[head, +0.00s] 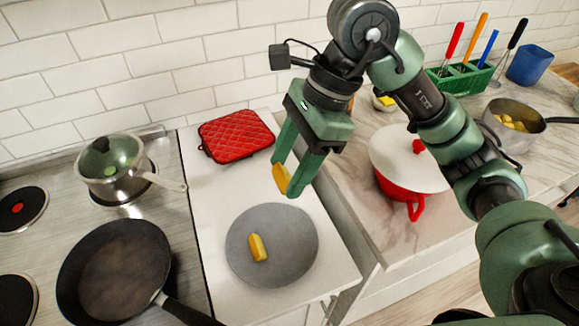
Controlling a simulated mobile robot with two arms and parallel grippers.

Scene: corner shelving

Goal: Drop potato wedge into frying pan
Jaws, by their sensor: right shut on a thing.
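My right gripper (287,182) is shut on a yellow potato wedge (281,178) and holds it in the air above the white counter, over the far side of the grey plate. A second potato wedge (258,248) lies on the grey plate (297,235). The black frying pan (115,268) sits on the stove at the lower left, and its inside looks empty. Its handle points toward the lower right. My left gripper does not show.
A lidded steel pot (112,180) stands on the stove behind the pan. A red quilted pad (236,137) lies behind the plate. A red pot with a white lid (405,175), a green utensil rack (460,78) and a saucepan (513,125) stand on the right counter.

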